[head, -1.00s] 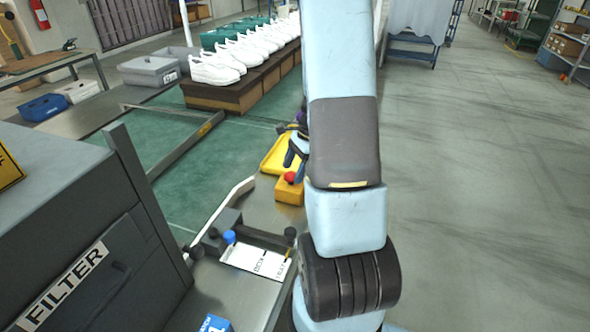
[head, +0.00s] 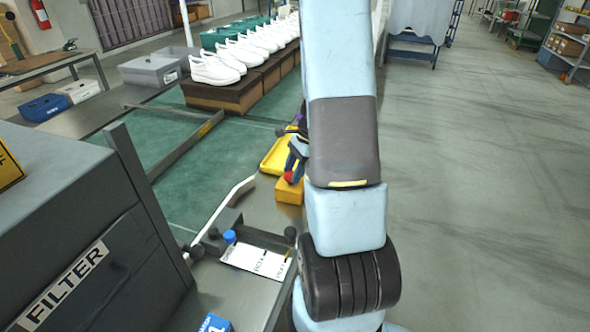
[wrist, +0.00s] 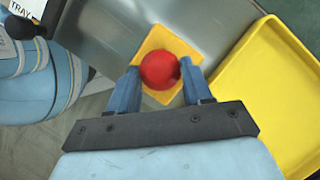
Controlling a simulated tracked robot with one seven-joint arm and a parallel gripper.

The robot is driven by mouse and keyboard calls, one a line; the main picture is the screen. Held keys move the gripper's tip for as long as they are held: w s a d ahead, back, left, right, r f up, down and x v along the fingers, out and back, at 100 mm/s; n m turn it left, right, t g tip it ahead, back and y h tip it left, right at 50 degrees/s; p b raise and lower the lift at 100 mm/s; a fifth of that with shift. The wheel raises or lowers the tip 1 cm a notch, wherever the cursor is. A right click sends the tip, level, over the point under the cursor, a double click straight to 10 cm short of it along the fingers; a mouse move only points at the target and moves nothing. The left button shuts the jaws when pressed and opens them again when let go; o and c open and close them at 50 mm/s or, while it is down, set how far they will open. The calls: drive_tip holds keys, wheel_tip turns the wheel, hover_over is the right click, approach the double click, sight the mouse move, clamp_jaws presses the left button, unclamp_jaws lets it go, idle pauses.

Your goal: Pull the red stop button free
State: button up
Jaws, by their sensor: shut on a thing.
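The red stop button (wrist: 160,70) is a round red knob on a yellow box (wrist: 157,38). In the wrist view my gripper (wrist: 160,78) has its two blue fingers on either side of the knob, shut on it. The knob sits over the box's top; whether it is still seated cannot be told. In the head view a little of the red button (head: 288,177) shows beside my gripper (head: 291,172), above the yellow box (head: 289,193). My arm hides part of the gripper there.
A yellow tray (wrist: 278,90) lies right beside the box. White shoes (head: 213,70) stand in a row on brown blocks on the green belt (head: 200,170). A grey FILTER cabinet (head: 75,220) stands at left. A white BOX card (head: 255,260) lies on the bench in front.

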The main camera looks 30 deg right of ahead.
drive_tip(key=shift+w, duration=0.1)
clamp_jaws()
drive_tip(key=shift+w+r, duration=0.1)
drive_tip(key=shift+r, duration=0.75)
drive_tip(key=o, duration=1)
unclamp_jaws()
drive_tip(key=shift+o, duration=0.2)
drive_tip(key=shift+d, duration=0.1)
drive_tip(key=v, duration=1.3)
drive_tip(key=shift+r, duration=0.35)
